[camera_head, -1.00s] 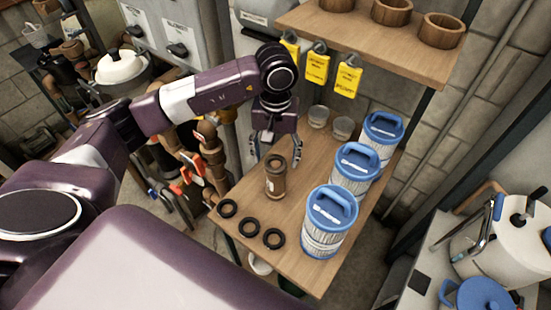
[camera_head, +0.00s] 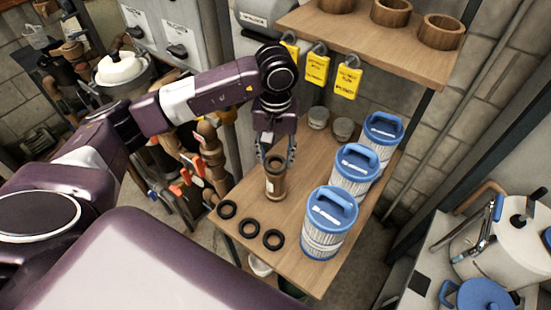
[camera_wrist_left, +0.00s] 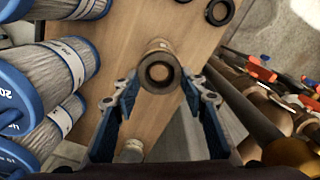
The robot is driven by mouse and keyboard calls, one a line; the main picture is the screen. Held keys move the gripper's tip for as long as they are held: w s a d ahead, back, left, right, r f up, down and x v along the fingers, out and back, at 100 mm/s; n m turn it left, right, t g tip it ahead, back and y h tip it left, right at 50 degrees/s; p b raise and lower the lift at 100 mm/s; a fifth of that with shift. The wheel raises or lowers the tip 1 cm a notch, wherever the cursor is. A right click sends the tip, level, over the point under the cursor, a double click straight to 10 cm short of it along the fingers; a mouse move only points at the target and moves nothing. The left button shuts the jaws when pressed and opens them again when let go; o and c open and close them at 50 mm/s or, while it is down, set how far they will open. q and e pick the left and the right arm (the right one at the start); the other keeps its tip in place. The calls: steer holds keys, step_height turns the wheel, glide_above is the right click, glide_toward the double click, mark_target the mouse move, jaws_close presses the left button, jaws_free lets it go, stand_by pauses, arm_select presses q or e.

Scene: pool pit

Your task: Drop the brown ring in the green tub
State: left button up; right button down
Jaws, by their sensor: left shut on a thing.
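My right gripper is not in view.
Three blue-lidded filter cylinders (camera_head: 325,240) stand along the table's right side. Two small grey cups (camera_head: 318,118) stand at the back. A shelf (camera_head: 350,35) with wooden bowls and yellow tags hangs above.

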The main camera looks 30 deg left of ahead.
arm_select(q)
step_height(320, 180, up, 6)
steer(key=shift+w+r+b, duration=0.15)
steer(key=shift+r+b, duration=0.05)
steer(key=shift+b, duration=1.05)
step_height(320, 180, up, 13)
